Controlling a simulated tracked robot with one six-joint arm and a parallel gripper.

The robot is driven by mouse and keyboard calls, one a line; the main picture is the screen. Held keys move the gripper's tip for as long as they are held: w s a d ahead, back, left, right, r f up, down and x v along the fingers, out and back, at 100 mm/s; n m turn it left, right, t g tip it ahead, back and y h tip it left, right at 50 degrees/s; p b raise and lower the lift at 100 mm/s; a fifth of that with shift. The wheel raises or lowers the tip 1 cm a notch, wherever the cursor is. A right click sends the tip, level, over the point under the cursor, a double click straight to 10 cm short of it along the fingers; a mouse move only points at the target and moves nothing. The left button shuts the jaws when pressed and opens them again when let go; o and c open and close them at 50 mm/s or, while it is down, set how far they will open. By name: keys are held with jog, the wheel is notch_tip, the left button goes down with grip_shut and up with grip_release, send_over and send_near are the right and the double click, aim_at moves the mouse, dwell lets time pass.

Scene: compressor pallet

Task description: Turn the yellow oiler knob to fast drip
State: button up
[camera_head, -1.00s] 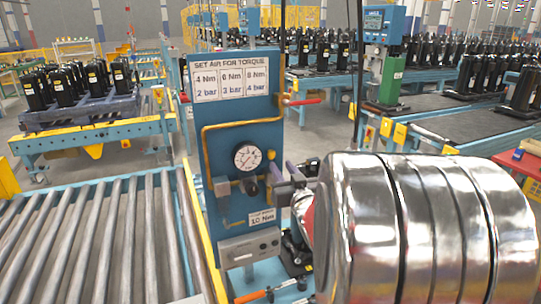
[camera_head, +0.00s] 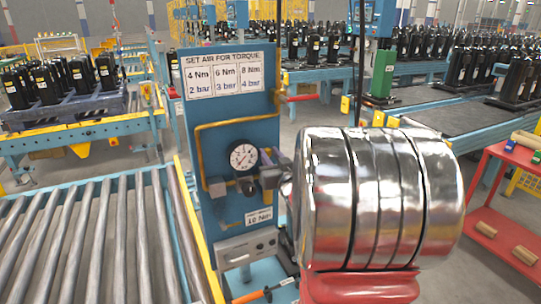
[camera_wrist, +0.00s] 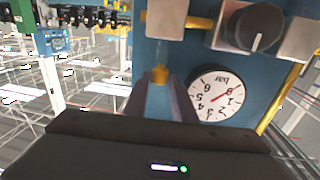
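The small yellow oiler knob (camera_wrist: 160,74) shows in the wrist view, below a grey block with a clear part. My gripper (camera_wrist: 160,82) reaches toward it with two purple-grey fingers. Their tips are apart, one on each side of the knob, with blue panel showing between the fingers. I cannot make out contact with the knob. In the head view my gripper (camera_head: 268,178) is at the right edge of the blue panel (camera_head: 240,110), beside the pressure gauge. The knob is hidden there behind my arm.
The pressure gauge (camera_wrist: 216,94) and a dark regulator knob (camera_wrist: 256,27) are close to my gripper, with a yellow pipe (camera_wrist: 283,98) beside them. A roller conveyor (camera_head: 90,240) lies left of the panel. A red shelf cart (camera_head: 500,220) stands at the right.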

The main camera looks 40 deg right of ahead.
grip_shut()
jog(key=shift+s+d+n+t+y, duration=0.1)
jog(key=shift+d+n+t+y, duration=0.15)
jog(key=shift+n+y, duration=0.4)
jog(key=shift+d+f+n+t+y, duration=0.1)
jog(key=shift+n+t+y, duration=0.2)
jog(key=shift+y, duration=0.4)
jog(key=shift+d+n+t+y, duration=0.1)
jog(key=shift+n+y, duration=0.25)
jog(key=shift+y, duration=0.3)
jog(key=shift+d+n+g+y, duration=0.1)
jog(key=shift+d+n+y, duration=0.1)
jog(key=shift+n+y, duration=0.9)
jog(key=shift+d+n+g+y, duration=0.15)
jog(key=shift+n+y, duration=0.4)
jog(key=shift+y, duration=0.95)
jog(key=shift+d+n+y, duration=0.2)
jog(key=shift+n+y, duration=0.65)
jog(key=shift+y, duration=0.75)
jog(key=shift+o, duration=0.8)
grip_release()
jog(key=shift+a+h, duration=0.1)
jog(key=shift+h, duration=0.4)
